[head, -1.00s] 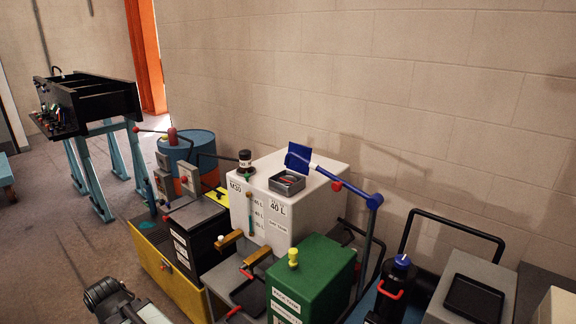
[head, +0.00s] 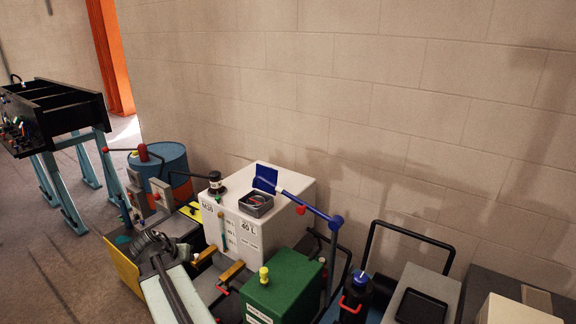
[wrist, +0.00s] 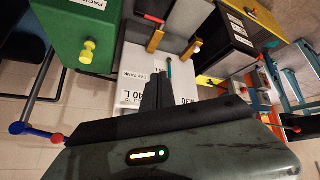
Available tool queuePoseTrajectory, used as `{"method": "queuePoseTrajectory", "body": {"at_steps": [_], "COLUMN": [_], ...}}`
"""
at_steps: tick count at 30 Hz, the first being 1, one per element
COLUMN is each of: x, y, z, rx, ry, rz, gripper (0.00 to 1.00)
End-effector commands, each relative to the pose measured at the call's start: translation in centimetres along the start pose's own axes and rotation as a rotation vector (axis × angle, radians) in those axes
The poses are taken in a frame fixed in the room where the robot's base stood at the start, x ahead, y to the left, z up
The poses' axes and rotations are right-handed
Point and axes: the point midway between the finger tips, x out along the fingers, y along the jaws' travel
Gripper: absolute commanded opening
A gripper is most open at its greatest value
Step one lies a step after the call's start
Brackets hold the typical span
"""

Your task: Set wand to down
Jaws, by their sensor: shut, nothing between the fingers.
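No part is labelled as the wand. The likeliest is a blue rod (head: 318,213) with a flat blue plate at its upper end and a red knob partway along. It slopes from the plate above the white tank (head: 275,180) down to a blue joint on a post at the right. Its blue joint end shows at the left edge of the wrist view (wrist: 18,128). My gripper (wrist: 162,80) is shut and empty, pointing at the white tank's labelled side, apart from the rod. In the head view my arm is at lower left; the fingertips are not clear there.
A green box (head: 285,285) with a yellow knob stands in front of the white tank. A blue drum (head: 160,165) and a yellow tray (head: 122,265) are at the left. A black bottle (head: 355,295) stands right. The wall is close behind; open floor lies left.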

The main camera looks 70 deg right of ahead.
Motion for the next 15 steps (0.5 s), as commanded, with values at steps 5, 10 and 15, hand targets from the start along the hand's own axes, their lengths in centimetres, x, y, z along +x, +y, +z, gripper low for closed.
{"method": "queuePoseTrajectory", "body": {"at_steps": [5,10,15], "x": [-1.3,-2.2,-2.2], "y": [18.2,28.7,31.4], "z": [-16.4,-22.4,-23.4], "rx": [0.398,0.577,0.621], "ry": [0.264,0.424,0.468], "rz": [0.172,0.24,0.254], "gripper": [0.0,0.0,0.0]}}
